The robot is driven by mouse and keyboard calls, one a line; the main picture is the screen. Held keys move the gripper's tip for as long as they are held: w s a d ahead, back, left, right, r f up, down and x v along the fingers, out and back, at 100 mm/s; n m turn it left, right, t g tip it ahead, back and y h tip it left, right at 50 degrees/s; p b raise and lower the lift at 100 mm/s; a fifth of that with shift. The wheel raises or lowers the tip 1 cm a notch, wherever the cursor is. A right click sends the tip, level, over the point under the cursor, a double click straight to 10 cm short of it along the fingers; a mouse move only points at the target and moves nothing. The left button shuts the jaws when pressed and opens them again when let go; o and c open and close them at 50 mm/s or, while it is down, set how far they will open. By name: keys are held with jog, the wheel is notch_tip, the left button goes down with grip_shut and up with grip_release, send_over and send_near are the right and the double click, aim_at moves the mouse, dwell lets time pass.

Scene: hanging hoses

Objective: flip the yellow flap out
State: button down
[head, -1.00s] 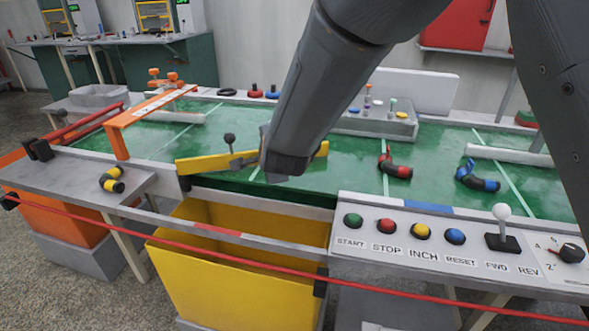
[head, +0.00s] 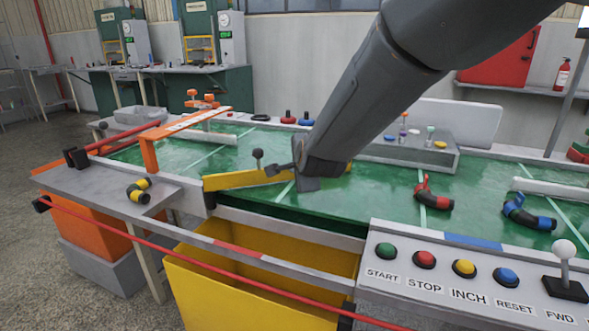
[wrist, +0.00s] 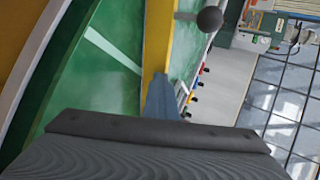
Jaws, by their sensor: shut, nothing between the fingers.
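The yellow flap (head: 240,179) is a long flat bar lying at the near edge of the green belt, above the yellow bin. A dark ball knob on a short stem (head: 257,154) stands up from it. My gripper (head: 297,181) is shut and empty at the right part of the flap, and its arm hides what lies behind. In the wrist view the flap (wrist: 158,45) runs up from the shut grey fingertips (wrist: 160,98), which overlap it. I cannot tell whether they touch. The knob (wrist: 209,18) is to the right there.
The yellow bin (head: 270,285) stands below the belt edge. A red cord (head: 130,240) runs along the front. A control panel (head: 465,275) is at the near right. An orange arch (head: 150,152) spans the left belt. Hose pieces (head: 433,198) lie on the belt at right.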

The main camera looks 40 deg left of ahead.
jog(key=shift+w+r, duration=0.2)
jog(key=shift+w, duration=0.1)
jog(key=shift+s+d+f+b, duration=0.15)
jog(key=shift+b, duration=0.15)
jog(key=s+d, duration=0.1)
jog(key=s+d+b, duration=0.1)
jog(key=d, duration=0.1)
jog(key=shift+s+d+b, duration=0.25)
jog(key=shift+s+b, duration=0.05)
jog(key=shift+s, duration=0.05)
jog(key=v, duration=0.9)
jog(key=shift+d+p, duration=0.2)
jog(key=shift+p, duration=0.25)
